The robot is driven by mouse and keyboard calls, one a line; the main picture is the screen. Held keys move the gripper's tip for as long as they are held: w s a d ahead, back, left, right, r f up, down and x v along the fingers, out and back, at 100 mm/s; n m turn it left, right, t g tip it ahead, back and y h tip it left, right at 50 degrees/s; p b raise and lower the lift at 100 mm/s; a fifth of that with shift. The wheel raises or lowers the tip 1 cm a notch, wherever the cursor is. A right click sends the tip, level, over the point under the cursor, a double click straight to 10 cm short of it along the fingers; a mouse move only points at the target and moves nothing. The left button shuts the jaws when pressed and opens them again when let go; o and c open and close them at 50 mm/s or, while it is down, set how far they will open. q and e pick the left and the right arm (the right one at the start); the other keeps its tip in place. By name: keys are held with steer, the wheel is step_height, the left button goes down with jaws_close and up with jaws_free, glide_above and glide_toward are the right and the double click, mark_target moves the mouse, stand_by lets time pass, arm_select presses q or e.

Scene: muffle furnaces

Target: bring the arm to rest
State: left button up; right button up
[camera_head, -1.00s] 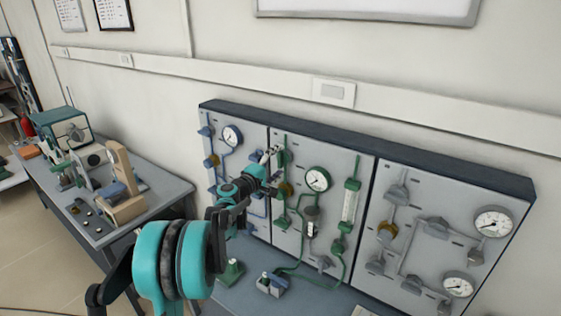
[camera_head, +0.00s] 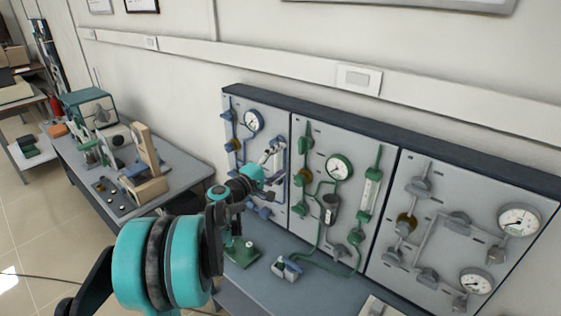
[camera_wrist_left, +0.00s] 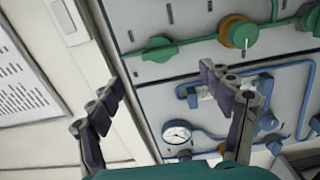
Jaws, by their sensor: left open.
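My left arm comes in from the bottom left in the head view, with teal and black links. My left gripper (camera_head: 272,154) is in front of the left panel with blue pipes (camera_head: 236,112). In the left wrist view my left gripper (camera_wrist_left: 165,92) has its two dark fingers spread wide, with nothing between them. Behind the fingers are grey panel faces, blue pipes and a round gauge (camera_wrist_left: 177,134). Whether the fingers touch the panel is hard to tell, but a gap seems to show. My right gripper is in neither view.
The panel board stands on a grey bench, with a middle panel of green pipes (camera_head: 318,187) and a right panel (camera_head: 437,198). A green-based stand (camera_head: 240,252) and a small device (camera_head: 286,268) are below the arm. A side table (camera_head: 187,168) at left holds equipment.

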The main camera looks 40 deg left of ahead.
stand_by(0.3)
arm_select(q)
steer(key=s+d+f+m+g+h+b, duration=0.1)
steer(key=s+d+f+m+g+b, duration=0.25)
steer(key=d, duration=0.85)
steer(key=s+d+f+m+g+h+b, duration=0.1)
steer(key=s+d+f+m+g+h, duration=0.15)
steer(key=s+d+f+m, duration=0.6)
steer(key=s+d+f+m+g+y+b, duration=0.2)
steer(key=s+d+f, duration=0.2)
steer(key=s, duration=0.4)
steer(key=s+d+f+m+g+y+b, duration=0.3)
steer(key=s+f, duration=0.4)
steer(key=shift+s+d+f, duration=0.25)
steer(key=shift+s+d, duration=0.1)
